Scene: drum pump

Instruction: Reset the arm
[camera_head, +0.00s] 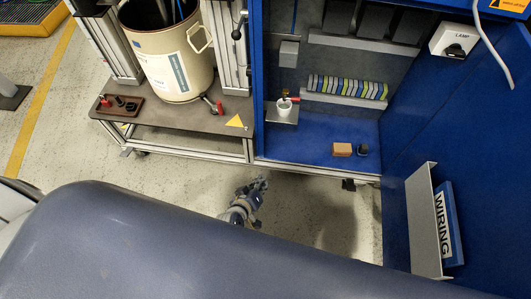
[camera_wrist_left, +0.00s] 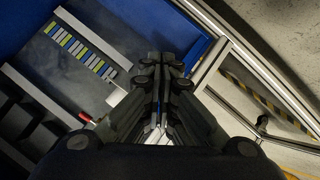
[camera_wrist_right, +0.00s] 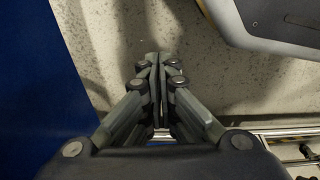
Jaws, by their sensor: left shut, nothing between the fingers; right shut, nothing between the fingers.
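My left gripper (camera_head: 261,184) is over the floor in front of the blue cabinet and the bench in the head view. In the left wrist view its fingers (camera_wrist_left: 161,62) are together with nothing between them, and the cabinet interior shows behind them. My right gripper is not visible in the head view. In the right wrist view its fingers (camera_wrist_right: 155,58) are together and empty, with concrete floor behind them and a blue surface (camera_wrist_right: 35,90) at the left. Neither gripper is seen touching anything.
The open blue cabinet (camera_head: 310,145) holds a row of coloured modules (camera_head: 347,87), a white cup (camera_head: 284,108) and an orange-brown block (camera_head: 342,149). A drum (camera_head: 172,55) stands on the bench (camera_head: 190,118). A WIRING binder (camera_head: 447,225) sits in a door holder.

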